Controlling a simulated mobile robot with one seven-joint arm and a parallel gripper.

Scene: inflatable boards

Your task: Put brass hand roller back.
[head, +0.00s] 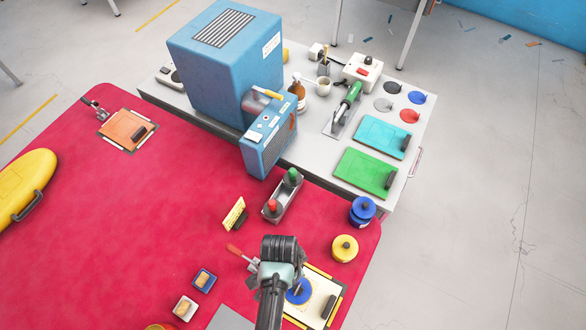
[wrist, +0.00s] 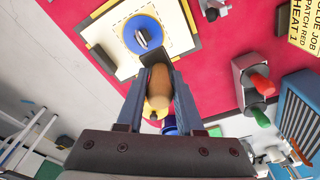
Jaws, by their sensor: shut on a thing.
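In the wrist view, my gripper (wrist: 158,82) is shut on a tan wooden handle (wrist: 159,78), which stands between the two fingers. A dark part (wrist: 147,57) shows at the handle's far end. I take this to be the brass hand roller, but no brass surface shows clearly. It is beside the cream board (wrist: 176,18) with its blue disc (wrist: 130,32); whether it touches the board I cannot tell. In the head view, my arm's end hides the held tool and part of the cream board (head: 325,283).
A blue machine (head: 225,65) stands behind.

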